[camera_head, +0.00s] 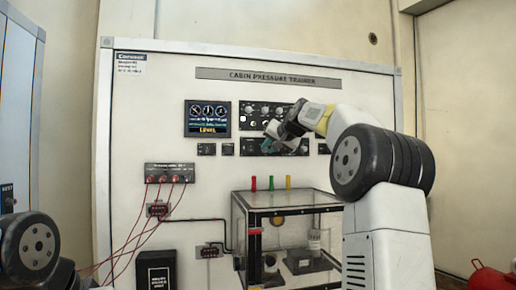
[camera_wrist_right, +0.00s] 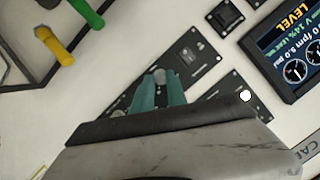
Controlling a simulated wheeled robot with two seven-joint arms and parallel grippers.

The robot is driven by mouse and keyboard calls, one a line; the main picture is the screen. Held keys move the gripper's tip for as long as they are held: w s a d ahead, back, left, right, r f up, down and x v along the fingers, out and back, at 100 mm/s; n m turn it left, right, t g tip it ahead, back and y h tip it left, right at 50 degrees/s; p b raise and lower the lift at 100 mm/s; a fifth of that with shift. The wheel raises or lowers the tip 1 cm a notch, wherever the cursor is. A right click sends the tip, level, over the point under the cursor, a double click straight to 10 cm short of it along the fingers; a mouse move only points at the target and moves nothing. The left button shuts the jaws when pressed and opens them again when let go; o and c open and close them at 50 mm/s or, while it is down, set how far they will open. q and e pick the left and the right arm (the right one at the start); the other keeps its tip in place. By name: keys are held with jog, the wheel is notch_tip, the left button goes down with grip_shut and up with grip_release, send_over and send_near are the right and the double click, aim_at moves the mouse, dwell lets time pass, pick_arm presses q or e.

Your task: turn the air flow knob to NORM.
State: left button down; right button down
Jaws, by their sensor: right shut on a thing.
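My right gripper (camera_head: 268,146) reaches the trainer's wall panel from the right. Its teal fingers also show in the right wrist view (camera_wrist_right: 161,82), closed around a small grey knob (camera_wrist_right: 159,75) on a black plate (camera_wrist_right: 188,62). In the head view this lower black plate (camera_head: 247,146) is partly covered by the gripper, and the knob is hidden. Its lettering is too small to read, so I cannot tell the knob's name or setting. My left gripper is out of view.
A display reading LEVEL (camera_head: 207,118) is left of the knob plates. An upper black plate (camera_head: 254,109) carries several knobs. Below stands a clear chamber (camera_head: 285,199) with red, green and yellow posts on top. Red cables hang from a box (camera_head: 170,172) at the left.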

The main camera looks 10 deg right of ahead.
jog(key=shift+d, duration=0.1)
jog(key=m+y, duration=0.2)
jog(key=m, duration=0.1)
jog(key=shift+d+f+m+t, duration=0.2)
jog(key=shift+m+t, duration=0.1)
jog(key=shift+d+f+m+t+y, duration=0.1)
jog(key=shift+m+t+y, duration=0.25)
jog(key=shift+m, duration=0.5)
jog(key=shift+f+m+t+y, duration=0.15)
jog(key=shift+m+y, duration=0.3)
jog(key=shift+m, duration=0.4)
jog(key=c, duration=1.3)
grip_release()
jog(key=shift+r, duration=0.1)
